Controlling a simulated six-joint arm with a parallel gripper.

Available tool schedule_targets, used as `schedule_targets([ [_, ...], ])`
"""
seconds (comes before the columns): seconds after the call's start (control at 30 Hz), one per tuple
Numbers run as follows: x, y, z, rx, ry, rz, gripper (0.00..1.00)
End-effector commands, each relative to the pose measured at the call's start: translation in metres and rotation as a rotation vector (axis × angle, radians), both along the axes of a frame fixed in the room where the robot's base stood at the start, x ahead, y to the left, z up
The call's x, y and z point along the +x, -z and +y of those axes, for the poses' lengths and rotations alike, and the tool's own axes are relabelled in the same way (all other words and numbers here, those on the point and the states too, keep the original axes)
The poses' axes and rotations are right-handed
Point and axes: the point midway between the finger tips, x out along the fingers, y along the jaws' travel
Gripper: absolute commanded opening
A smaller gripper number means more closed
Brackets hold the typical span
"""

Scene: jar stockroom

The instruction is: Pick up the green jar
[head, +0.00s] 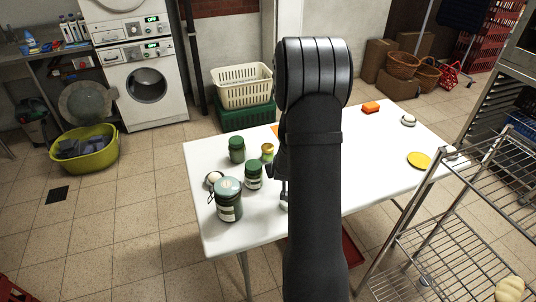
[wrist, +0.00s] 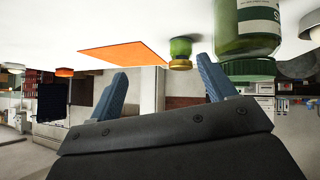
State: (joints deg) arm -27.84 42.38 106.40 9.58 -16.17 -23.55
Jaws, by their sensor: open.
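Several green jars stand on the left part of the white table, so I cannot tell for sure which one the task means. At the back is a plain green jar (head: 237,150). Beside it is a small green jar with a yellow lid (head: 267,153), also in the upside-down wrist view (wrist: 180,50). A green-lidded jar with a white label (head: 254,176) stands in front, and a larger teal-lidded jar (head: 228,200) is nearest. My gripper (wrist: 161,67) is open and empty, its fingers apart. In the head view my arm partly hides it, right of the jars.
The white table (head: 376,160) has clear room on its right. An orange sheet (wrist: 125,55) lies near the small jar. A wire rack (head: 450,200) stands at the right.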

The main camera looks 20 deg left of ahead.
Motion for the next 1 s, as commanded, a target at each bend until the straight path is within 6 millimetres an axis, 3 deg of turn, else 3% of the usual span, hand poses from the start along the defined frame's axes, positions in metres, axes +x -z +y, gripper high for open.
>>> schedule_targets([
  [0.03,0.015,-0.001,0.005,-0.023,-0.015,0.025,0.76],
  [0.27,0.065,-0.012,0.025,-0.127,-0.140,0.168,0.76],
  [0.5,0.101,-0.045,0.045,-0.188,-0.346,0.315,0.76],
  [0.8,0.115,-0.085,0.055,-0.207,-0.553,0.408,0.76],
  [0.9,0.115,-0.085,0.057,-0.208,-0.575,0.416,0.76],
  [1.0,0.116,-0.073,0.062,-0.209,-0.579,0.421,0.76],
])
